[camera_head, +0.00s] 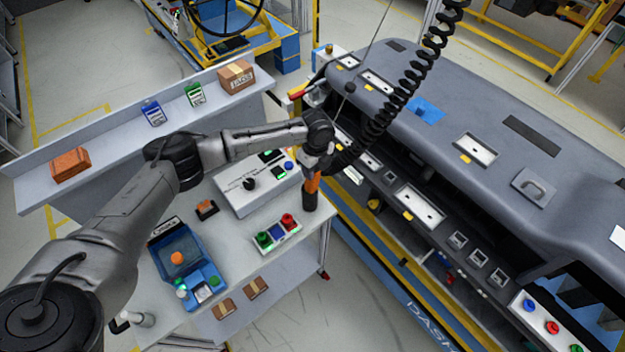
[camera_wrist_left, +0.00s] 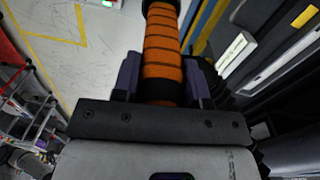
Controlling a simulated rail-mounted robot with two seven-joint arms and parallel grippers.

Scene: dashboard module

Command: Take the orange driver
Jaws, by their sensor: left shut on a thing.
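The orange driver (camera_head: 312,184) has an orange grip section and a dark lower end, and it hangs on a black coiled cable. In the head view my left gripper (camera_head: 314,166) is shut around its upper part, above the right edge of the white table. In the left wrist view the driver's ribbed orange body (camera_wrist_left: 162,52) stands between the two fingers of my left gripper (camera_wrist_left: 160,82), which press on it from both sides. The lower tip of the driver is cut off in the wrist view. My right gripper is in neither view.
The white table (camera_head: 262,272) holds a blue case (camera_head: 170,250), a button box (camera_head: 278,234) and a white control box (camera_head: 236,192). The grey dashboard module (camera_head: 470,100) stands on the right. The coiled cable (camera_head: 385,112) runs up over it. A shelf (camera_head: 110,150) lies behind my arm.

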